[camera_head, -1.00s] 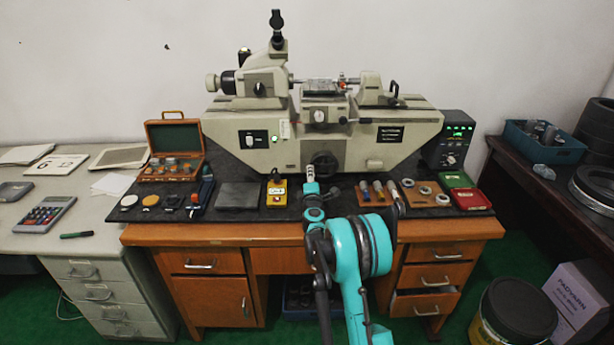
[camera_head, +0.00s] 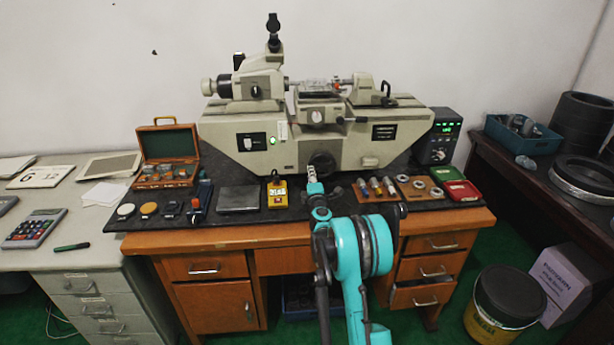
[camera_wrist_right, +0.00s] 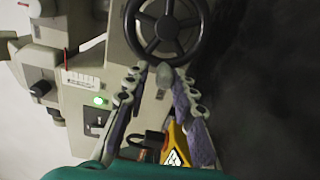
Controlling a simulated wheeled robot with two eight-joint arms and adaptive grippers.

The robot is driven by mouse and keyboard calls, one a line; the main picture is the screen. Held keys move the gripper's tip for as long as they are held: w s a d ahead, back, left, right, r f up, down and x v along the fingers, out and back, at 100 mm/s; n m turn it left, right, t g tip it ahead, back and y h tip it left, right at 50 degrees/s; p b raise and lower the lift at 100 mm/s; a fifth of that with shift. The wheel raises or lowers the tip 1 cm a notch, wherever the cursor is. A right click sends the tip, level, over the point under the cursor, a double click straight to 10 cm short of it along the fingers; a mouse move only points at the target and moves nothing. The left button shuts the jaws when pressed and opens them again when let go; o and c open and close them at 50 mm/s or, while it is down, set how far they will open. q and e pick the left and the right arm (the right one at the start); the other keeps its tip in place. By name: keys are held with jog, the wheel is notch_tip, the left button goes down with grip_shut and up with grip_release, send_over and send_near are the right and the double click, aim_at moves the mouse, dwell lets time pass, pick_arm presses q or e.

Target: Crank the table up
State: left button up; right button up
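The measuring machine (camera_head: 300,145) stands on the desk, with its small table (camera_head: 316,115) at mid-height and a dark handwheel (camera_head: 322,163) low on its front. The handwheel also shows at the top of the right wrist view (camera_wrist_right: 165,28). A rounded grey crank knob (camera_wrist_right: 165,76) sits at its lower rim. My right gripper (camera_head: 313,174) is just in front of the wheel. In the wrist view its fingers (camera_wrist_right: 161,72) are apart, one each side of the knob, with a visible gap at the left finger. Contact at the right finger is unclear. My left gripper is out of view.
A yellow device (camera_head: 278,194) lies left of my right gripper, with a grey plate (camera_head: 238,198) beyond it. A wooden tray of pins and rings (camera_head: 390,188) lies to the right. An open wooden case (camera_head: 168,150) stands at the left. A dark display box (camera_head: 438,140) stands right of the machine.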

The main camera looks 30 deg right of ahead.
jog(key=v, duration=0.8)
jog(key=shift+s, duration=0.3)
jog(key=shift+a, duration=0.15)
jog(key=s+a+r+n+y, duration=0.2)
jog(key=a+r+n+y, duration=0.25)
jog(key=a+n, duration=0.65)
jog(key=s+a+r+n+y, duration=0.2)
jog(key=a+r+n+y, duration=0.25)
jog(key=a+n, duration=0.65)
jog(key=s+a+n+g+y, duration=0.1)
jog(key=s+a+n+g, duration=0.1)
jog(key=s+a+n, duration=0.7)
jog(key=s+a+f+n+g, duration=0.4)
jog(key=s+n, duration=0.5)
jog(key=n, duration=0.7)
jog(key=s+f+n+g+h, duration=0.1)
jog(key=s+f+n, duration=0.2)
jog(key=s+n, duration=0.2)
jog(key=s+d+f+n+g, duration=0.1)
jog(key=s+f+n+g, duration=0.1)
jog(key=s+n, duration=0.4)
jog(key=shift+s+d+f+n+h, duration=0.3)
jog(key=shift+s+f+h, duration=0.1)
jog(key=shift+s+f, duration=0.6)
